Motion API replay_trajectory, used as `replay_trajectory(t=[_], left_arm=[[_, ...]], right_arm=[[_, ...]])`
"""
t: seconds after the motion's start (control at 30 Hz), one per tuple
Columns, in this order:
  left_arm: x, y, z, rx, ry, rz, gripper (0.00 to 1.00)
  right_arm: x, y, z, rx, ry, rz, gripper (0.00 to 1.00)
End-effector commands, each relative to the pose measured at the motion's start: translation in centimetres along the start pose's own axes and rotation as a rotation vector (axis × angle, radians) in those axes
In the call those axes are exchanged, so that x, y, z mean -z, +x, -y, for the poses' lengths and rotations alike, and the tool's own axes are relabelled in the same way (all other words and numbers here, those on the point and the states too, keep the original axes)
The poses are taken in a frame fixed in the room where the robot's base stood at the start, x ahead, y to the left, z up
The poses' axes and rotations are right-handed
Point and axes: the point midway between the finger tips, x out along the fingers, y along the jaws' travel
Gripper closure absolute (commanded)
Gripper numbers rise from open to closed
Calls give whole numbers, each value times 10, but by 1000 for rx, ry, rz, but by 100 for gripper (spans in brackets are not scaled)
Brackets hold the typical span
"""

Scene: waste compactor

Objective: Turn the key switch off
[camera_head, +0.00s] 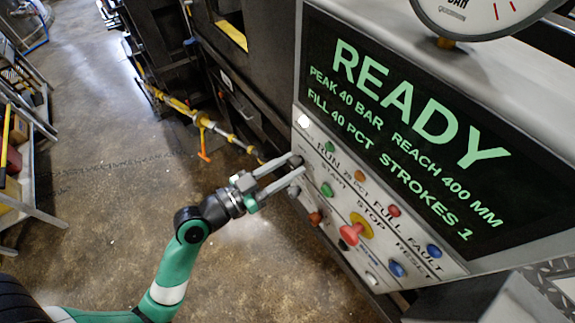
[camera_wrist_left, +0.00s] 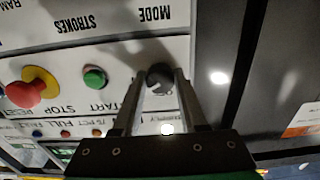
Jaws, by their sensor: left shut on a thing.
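The key switch (camera_wrist_left: 159,74) is a dark round knob with a notch, on the white control panel (camera_wrist_left: 118,52). In the left wrist view it sits between the fingertips of my left gripper (camera_wrist_left: 160,84), below the MODE label. My left gripper is shut on it, one finger on each side. In the head view my left gripper (camera_head: 297,167) reaches from the left to the panel's left edge; its fingers mostly hide the switch there. The switch's exact setting is hard to read. My right gripper is not in view.
Beside the switch are a green START button (camera_wrist_left: 95,78) and a red stop button on a yellow base (camera_head: 352,232). Other coloured buttons and lamps share the panel. A display (camera_head: 400,110) reads READY above. Open floor (camera_head: 100,190) lies to the left.

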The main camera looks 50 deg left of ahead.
Motion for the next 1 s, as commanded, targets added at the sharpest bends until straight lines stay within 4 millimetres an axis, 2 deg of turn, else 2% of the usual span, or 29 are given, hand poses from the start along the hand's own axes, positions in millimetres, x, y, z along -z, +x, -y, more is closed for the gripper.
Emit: replay_trajectory(t=[0.37,1.0], left_arm=[[1,0,0,-1,-107,1,100],[3,0,-1,-1,-668,1,100]], right_arm=[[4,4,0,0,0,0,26],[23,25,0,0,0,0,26]])
